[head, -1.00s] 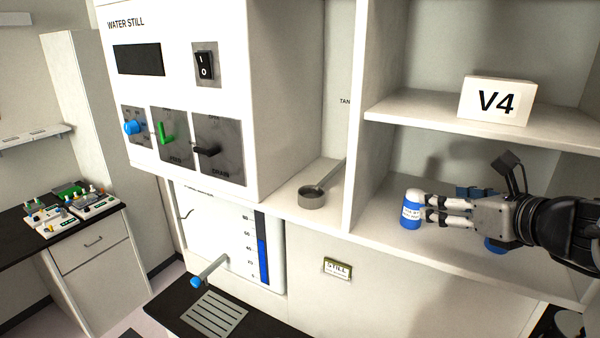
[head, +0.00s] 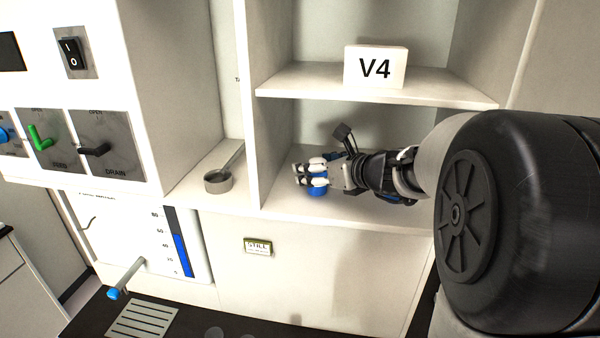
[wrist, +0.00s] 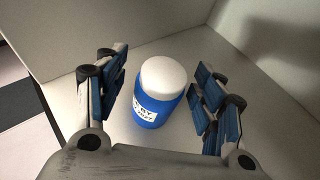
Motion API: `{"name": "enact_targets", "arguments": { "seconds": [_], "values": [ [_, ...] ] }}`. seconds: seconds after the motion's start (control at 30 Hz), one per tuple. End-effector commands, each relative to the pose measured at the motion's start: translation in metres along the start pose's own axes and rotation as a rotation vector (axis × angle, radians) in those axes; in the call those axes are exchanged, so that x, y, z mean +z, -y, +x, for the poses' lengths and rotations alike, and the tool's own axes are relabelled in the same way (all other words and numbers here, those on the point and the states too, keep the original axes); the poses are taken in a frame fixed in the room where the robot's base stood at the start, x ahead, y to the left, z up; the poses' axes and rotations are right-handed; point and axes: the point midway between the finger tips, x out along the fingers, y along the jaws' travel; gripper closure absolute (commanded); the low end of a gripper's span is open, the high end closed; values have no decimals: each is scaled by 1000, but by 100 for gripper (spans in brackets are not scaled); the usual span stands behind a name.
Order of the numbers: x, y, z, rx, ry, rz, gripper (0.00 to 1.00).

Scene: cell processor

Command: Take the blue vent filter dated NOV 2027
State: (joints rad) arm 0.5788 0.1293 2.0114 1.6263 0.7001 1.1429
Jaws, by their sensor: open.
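A blue vent filter with a white cap (wrist: 155,105) stands upright in the wrist view. A white label on its front has dark print, too small and angled to read the date surely. In the head view a blue part of a filter (head: 317,191) shows below my fingers, and the rest is hidden behind them. My gripper (head: 308,174) is open in the shelf's lower compartment. In the wrist view my two fingers (wrist: 160,95) stand on either side of the filter, with a gap on both sides.
A shelf board with a V4 sign (head: 375,67) is above my gripper. The compartment's left divider (head: 252,130) stands close to my fingertips. The water still (head: 170,90) is farther left.

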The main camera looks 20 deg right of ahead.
Motion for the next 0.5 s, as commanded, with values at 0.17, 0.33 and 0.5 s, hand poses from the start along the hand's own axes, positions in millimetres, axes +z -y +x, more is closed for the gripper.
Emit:
{"name": "enact_targets", "arguments": {
  "seconds": [0.17, 0.33, 0.5],
  "values": [
    [0, 0, 0, 0, 0, 0, 43],
    [0, 0, 0, 0, 0, 0, 54],
    [0, 0, -1, 0, 0, 0, 65]
  ]
}}
